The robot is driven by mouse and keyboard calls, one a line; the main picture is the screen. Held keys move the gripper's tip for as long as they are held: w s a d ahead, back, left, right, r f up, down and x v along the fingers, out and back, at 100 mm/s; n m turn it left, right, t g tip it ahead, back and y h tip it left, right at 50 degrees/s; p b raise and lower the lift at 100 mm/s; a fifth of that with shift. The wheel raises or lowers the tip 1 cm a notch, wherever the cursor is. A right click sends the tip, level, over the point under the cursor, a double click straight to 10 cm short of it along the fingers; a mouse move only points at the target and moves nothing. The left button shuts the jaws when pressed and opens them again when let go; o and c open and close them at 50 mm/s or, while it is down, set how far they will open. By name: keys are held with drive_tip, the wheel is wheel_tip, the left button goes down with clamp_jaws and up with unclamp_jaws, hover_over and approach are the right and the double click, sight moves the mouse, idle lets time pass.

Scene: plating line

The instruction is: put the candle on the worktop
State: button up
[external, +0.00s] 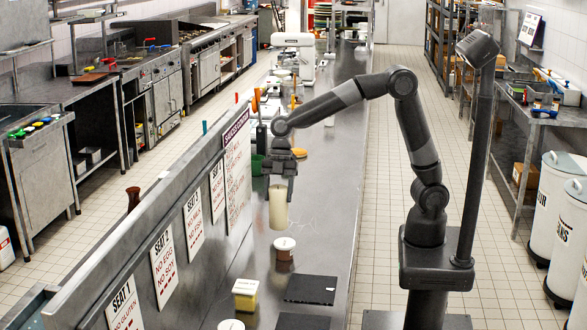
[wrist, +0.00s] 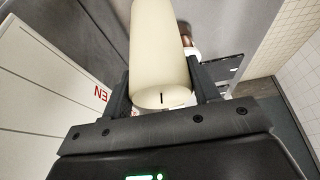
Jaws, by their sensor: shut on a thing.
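The candle (external: 278,208) is a cream cylinder with a short dark wick, hanging upright below my gripper (external: 280,188) in the external view. In the wrist view the candle (wrist: 161,60) lies between the two fingers of my gripper (wrist: 161,92), with its wick end near the palm. My gripper is shut on the candle near its top. The steel worktop (external: 325,215) runs lengthwise under the arm. The candle is over its left part, close to the sign panel. The candle's lower end appears to be above the surface; the exact gap is hard to tell.
A brown jar with a white lid (external: 285,249) stands just in front of the candle. A yellow tub (external: 245,293) and dark flat boards (external: 311,289) lie nearer the front. A panel with signs (external: 194,222) borders the left side. The worktop's right strip is clear.

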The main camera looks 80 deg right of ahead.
sight(279, 203)
drive_tip(key=shift+f, duration=1.95)
drive_tip(key=o, duration=1.6)
